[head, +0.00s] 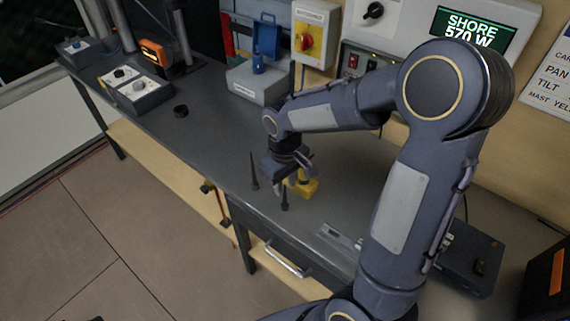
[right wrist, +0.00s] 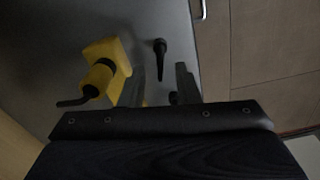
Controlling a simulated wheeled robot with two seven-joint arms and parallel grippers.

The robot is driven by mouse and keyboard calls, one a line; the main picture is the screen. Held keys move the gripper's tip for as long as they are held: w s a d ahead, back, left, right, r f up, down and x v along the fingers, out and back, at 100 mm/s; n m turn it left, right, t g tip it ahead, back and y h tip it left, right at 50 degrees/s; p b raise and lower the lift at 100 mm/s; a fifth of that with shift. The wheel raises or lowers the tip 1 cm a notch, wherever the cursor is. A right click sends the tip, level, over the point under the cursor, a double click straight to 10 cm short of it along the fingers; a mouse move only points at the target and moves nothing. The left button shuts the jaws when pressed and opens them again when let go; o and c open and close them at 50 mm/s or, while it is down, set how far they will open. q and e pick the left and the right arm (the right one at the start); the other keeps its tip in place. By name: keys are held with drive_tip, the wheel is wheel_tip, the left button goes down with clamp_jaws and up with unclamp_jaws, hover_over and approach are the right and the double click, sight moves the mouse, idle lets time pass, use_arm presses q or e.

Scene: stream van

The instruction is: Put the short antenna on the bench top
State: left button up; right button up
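In the right wrist view, one black antenna (right wrist: 161,62) stands just beyond the fingertips, and a dark round piece (right wrist: 174,97) shows between the fingers. My right gripper (head: 291,188) is above the bench with its fingers apart, and the fingers also show in the right wrist view (right wrist: 159,82). My left gripper is out of view.
A yellow piece with a black cable (right wrist: 104,74) stands close beside the right fingers; it also shows in the head view (head: 304,186). A drawer handle (head: 286,262) is below the front edge. A small black puck (head: 181,111) lies left, with clear bench around it.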

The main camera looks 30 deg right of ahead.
wheel_tip(320, 180, up, 9)
drive_tip(key=shift+f, duration=0.1)
drive_tip(key=s+a+m+t+y, duration=0.2)
drive_tip(key=s, duration=0.6)
drive_tip(key=s+a+r+m+t+y, duration=0.1)
drive_tip(key=s+m+t, duration=0.1)
drive_tip(key=s, duration=0.6)
drive_tip(key=shift+s+a+r+t+y, duration=0.15)
drive_tip(key=shift+s+a+t+y, duration=0.25)
drive_tip(key=shift+t, duration=0.4)
